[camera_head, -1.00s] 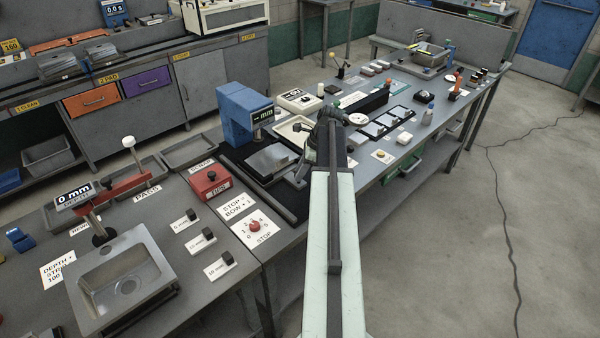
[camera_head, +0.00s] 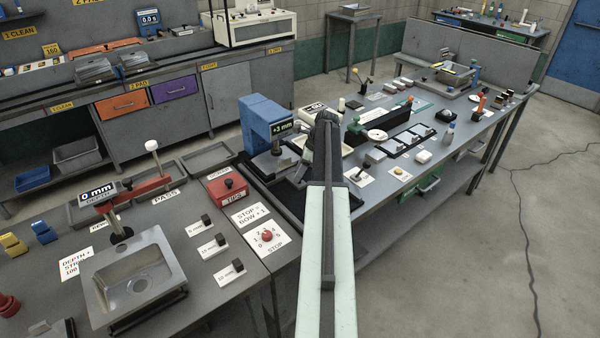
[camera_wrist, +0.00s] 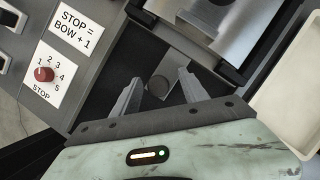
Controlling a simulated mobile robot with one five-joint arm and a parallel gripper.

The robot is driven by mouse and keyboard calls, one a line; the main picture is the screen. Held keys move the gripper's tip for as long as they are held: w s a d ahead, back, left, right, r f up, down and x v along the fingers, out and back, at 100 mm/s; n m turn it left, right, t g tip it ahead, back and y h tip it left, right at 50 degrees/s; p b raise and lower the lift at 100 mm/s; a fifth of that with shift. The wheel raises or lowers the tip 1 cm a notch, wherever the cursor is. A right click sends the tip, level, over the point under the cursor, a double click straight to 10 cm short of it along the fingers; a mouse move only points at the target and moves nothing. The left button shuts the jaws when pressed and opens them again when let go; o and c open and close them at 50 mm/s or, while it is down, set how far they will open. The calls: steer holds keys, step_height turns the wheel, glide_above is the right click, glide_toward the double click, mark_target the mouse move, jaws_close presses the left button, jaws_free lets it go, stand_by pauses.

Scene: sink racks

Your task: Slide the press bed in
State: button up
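The blue press (camera_head: 262,122) stands on the bench left of my arm, and its display reads +3 mm. The grey metal press bed (camera_head: 266,166) lies at the foot of the press, partly under its head and partly hidden by my arm. In the wrist view the bed (camera_wrist: 205,22) shows at the top, with a dark round knob (camera_wrist: 159,88) on a pale plate at its near side. My gripper (camera_wrist: 160,90) is open, with one finger on each side of the knob and gaps visible. In the head view my arm hides the fingers.
A STOP = BOW + 1 card (camera_head: 250,215) and a red STOP dial (camera_head: 267,236) lie at the near left. A red box (camera_head: 227,187) stands left of the press. A cream tray (camera_wrist: 285,105) lies to the right in the wrist view. Dark bare rail bed (camera_wrist: 100,75) surrounds the knob.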

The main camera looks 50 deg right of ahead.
steer(key=shift+s, duration=0.1)
steer(key=p+v, duration=0.7)
steer(key=v, duration=0.1)
stand_by(0.4)
